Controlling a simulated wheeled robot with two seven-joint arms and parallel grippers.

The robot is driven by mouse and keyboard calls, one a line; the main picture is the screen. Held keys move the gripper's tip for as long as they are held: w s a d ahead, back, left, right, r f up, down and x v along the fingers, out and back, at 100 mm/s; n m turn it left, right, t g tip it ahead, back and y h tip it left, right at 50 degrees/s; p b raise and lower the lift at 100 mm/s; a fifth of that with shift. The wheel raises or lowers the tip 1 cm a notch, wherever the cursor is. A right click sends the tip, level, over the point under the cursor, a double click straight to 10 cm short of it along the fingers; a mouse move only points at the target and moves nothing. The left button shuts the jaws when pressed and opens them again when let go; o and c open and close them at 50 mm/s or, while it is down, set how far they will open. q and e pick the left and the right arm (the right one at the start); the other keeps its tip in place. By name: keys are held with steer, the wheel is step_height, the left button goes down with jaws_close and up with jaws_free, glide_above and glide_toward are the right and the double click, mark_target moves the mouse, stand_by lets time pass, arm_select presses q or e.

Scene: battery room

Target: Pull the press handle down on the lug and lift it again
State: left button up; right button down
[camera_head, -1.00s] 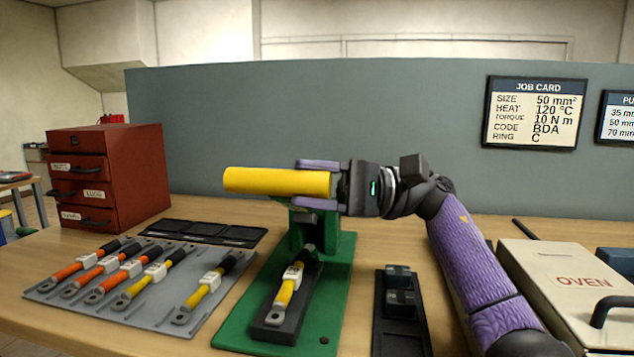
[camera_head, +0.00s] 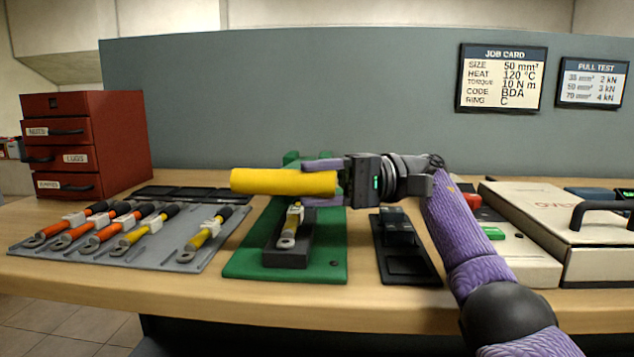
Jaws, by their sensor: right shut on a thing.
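The press handle is a thick yellow bar (camera_head: 284,182), lying level across the front of the green press (camera_head: 334,248). My right gripper (camera_head: 322,184) is shut on its right end, with one purple finger above and one below. Under the handle, a yellow cable with a metal lug (camera_head: 287,242) lies in the dark block (camera_head: 286,259) on the press base. The handle hides the upper part of this cable and much of the press column. My left gripper is not in view.
A grey tray (camera_head: 160,263) with several orange and yellow lugged cables lies left, before a red drawer cabinet (camera_head: 118,140). A job card (camera_head: 500,78) hangs behind.

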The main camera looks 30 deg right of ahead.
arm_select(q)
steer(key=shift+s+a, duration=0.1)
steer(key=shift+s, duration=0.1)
arm_select(e)
steer(key=shift+c, duration=1.1)
jaws_free()
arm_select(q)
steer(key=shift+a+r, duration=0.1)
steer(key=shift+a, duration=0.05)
arm_select(e)
steer(key=shift+r, duration=0.3)
step_height(320, 180, up, 8)
steer(key=p, duration=0.5)
steer(key=shift+d+f, duration=0.1)
steer(key=shift+f, duration=0.05)
step_height(320, 180, up, 2)
steer(key=p, duration=0.4)
steer(key=shift+d, duration=0.1)
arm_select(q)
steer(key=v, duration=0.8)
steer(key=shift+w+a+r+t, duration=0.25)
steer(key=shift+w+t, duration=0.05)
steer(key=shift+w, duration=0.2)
arm_select(e)
steer(key=shift+f, duration=0.15)
